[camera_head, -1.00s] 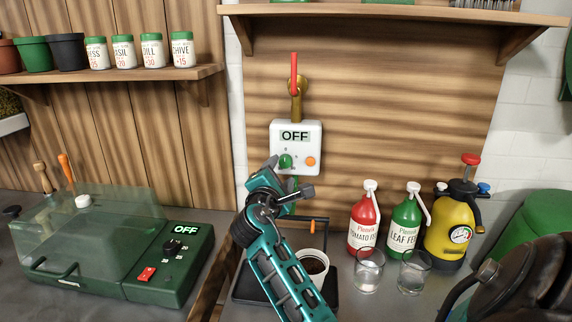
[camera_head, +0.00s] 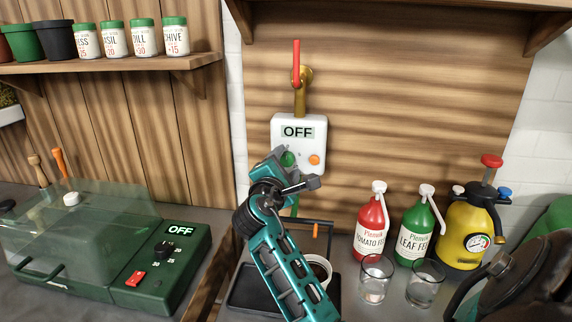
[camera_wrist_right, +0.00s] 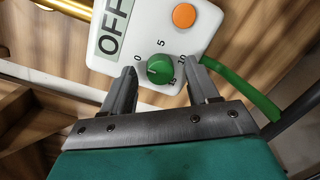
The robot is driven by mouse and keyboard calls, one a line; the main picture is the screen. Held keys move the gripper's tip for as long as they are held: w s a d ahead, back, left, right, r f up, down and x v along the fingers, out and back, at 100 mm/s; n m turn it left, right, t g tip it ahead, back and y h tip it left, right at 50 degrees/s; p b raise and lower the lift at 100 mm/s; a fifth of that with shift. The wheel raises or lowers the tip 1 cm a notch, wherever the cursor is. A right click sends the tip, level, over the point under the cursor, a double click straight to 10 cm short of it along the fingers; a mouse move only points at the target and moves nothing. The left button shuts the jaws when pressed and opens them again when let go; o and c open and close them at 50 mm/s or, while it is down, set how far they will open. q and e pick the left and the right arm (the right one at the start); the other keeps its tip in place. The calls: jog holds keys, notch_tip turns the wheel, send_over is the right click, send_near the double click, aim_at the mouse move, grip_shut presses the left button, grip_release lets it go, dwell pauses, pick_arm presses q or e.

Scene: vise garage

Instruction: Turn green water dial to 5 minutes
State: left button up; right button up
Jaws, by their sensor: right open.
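The white water timer box (camera_head: 313,133) hangs on the wood panel below a brass tap, and its display reads OFF. The green dial (camera_wrist_right: 160,68) sits on its face, with marks 0, 5 and 10 around it in the right wrist view. In the head view the dial (camera_head: 288,159) is partly covered by my right gripper (camera_head: 284,166). The right gripper (camera_wrist_right: 160,88) is open, with one finger on each side of the dial; I cannot tell whether they touch it. My left gripper is not in view.
An orange button (camera_wrist_right: 184,16) is beside the dial. A green hose (camera_wrist_right: 240,88) runs from the box close to one finger. Below stand a black tray (camera_head: 250,290), two glasses (camera_head: 375,280), red and green bottles (camera_head: 372,230) and a yellow sprayer (camera_head: 465,232).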

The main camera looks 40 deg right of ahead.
jog(key=shift+c, duration=0.4)
jog(key=c, duration=1)
jog(key=shift+o, duration=0.2)
jog(key=shift+m, duration=0.4)
jog(key=m, duration=0.6)
jog(key=shift+y+b, duration=0.3)
jog(key=shift+y, duration=0.1)
jog(key=m+b, duration=0.1)
jog(key=m, duration=0.5)
jog(key=shift+s+y, duration=0.1)
jog(key=shift+y, duration=0.2)
